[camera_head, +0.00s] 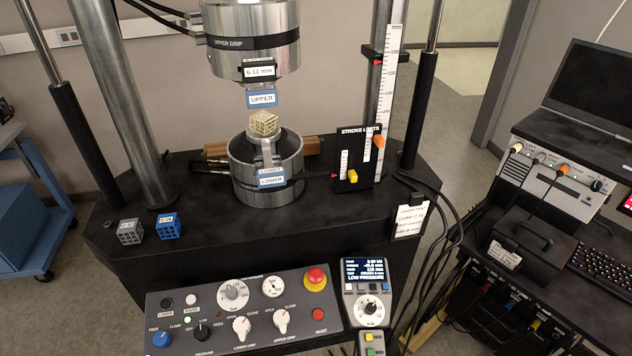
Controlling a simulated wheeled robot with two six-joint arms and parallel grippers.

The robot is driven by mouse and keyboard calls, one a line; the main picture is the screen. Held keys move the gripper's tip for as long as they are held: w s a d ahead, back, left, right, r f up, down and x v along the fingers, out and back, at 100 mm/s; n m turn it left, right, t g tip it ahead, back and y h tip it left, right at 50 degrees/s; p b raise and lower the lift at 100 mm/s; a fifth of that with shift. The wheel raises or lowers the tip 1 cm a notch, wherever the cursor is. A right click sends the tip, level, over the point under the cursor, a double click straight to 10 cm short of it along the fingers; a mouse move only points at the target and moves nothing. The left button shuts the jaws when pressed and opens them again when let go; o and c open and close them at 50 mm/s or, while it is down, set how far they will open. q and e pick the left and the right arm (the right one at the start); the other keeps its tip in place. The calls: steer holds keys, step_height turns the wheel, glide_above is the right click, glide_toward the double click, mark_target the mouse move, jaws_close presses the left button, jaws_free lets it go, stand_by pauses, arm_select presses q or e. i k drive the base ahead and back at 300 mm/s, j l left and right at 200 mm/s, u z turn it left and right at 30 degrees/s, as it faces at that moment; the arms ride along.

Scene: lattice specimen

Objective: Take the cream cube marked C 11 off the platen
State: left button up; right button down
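A cream lattice cube (264,124) sits on top of the lower grip (262,178), a round metal body labelled LOWER, in the middle of the test machine. Its marking is too small to read. The upper grip (253,60), with UPPER and 6-11 mm labels, hangs above with a gap between it and the cube. Neither of my grippers is in view.
Grey (130,232) and blue (168,226) lattice cubes stand at the machine table's front left. The stroke limits panel (357,160) stands right of the lower grip. The control panel (243,308) and handset (367,290) are in front. Steel columns flank the grips.

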mark_target(262, 120)
steer(key=i+l+u, duration=0.1)
steer(key=l, duration=1.65)
